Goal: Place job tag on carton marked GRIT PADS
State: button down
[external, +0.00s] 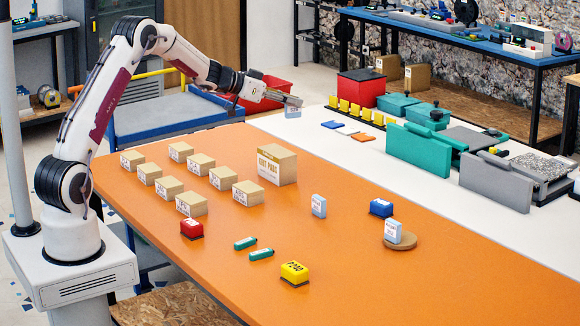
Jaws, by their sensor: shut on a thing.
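My gripper (291,101) is shut on a small light-blue and white job tag (293,112), held in the air above the far white part of the table. Several small cardboard cartons (222,178) stand in two rows on the left of the orange surface, well below and to the left of the gripper. Their front labels are too small to read, so I cannot tell which one is marked GRIT PADS. Two similar light-blue tags are on the table: one stands upright on the orange surface (319,205), the other on a round cork disc (393,231).
A larger carton (277,164) stands behind the small cartons' right end. Teal (418,150) and grey (496,181) presses stand at right.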

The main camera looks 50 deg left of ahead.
jog(key=a+f+n+y, duration=0.2)
jog(key=a+n+y, duration=0.1)
jog(key=a, duration=0.4)
jog(key=shift+s, duration=0.35)
send_over(275, 151)
jog(key=shift+f, duration=3.05)
jog(key=shift+f, duration=1.85)
jog(key=shift+f, duration=0.2)
jog(key=c, duration=2)
grip_release()
jog(key=shift+c, duration=0.2)
